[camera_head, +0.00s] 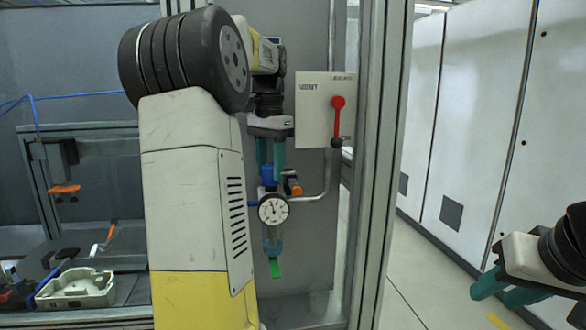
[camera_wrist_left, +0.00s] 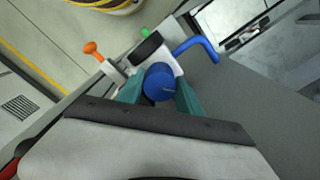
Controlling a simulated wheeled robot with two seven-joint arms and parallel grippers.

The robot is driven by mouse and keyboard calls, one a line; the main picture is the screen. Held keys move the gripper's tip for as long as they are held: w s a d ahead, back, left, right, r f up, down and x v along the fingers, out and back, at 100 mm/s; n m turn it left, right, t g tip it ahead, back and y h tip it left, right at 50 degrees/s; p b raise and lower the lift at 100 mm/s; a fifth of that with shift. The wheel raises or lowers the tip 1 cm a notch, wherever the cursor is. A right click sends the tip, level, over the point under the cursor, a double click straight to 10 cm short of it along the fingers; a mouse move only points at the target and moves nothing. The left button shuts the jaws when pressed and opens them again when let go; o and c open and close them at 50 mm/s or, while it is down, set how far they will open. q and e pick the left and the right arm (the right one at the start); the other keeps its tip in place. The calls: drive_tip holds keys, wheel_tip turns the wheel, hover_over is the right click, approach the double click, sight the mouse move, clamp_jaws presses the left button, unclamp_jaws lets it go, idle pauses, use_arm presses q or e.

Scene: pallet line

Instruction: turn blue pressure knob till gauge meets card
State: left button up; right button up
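The blue pressure knob (camera_head: 267,174) sits on top of a regulator, above a round white gauge (camera_head: 273,209). The gauge's dark needle points roughly upward, but its marks are too small to read. My left gripper (camera_head: 270,168) reaches down from above, its teal fingers on either side of the knob. In the left wrist view the blue knob (camera_wrist_left: 158,83) fills the space between the fingertips, which appear to touch it. My right gripper (camera_head: 494,292) is open and empty at the lower right, far from the regulator. I cannot make out a card with a target reading.
A white VENT plate with a red lever (camera_head: 338,118) stands just right of my left gripper. An orange-tipped fitting (camera_head: 293,185) is beside the knob. A green-tipped drain (camera_head: 275,268) hangs below. A metal post (camera_head: 378,170) separates this from grey cabinets (camera_head: 465,110).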

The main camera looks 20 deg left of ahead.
use_arm(q)
drive_tip(key=o, duration=0.3)
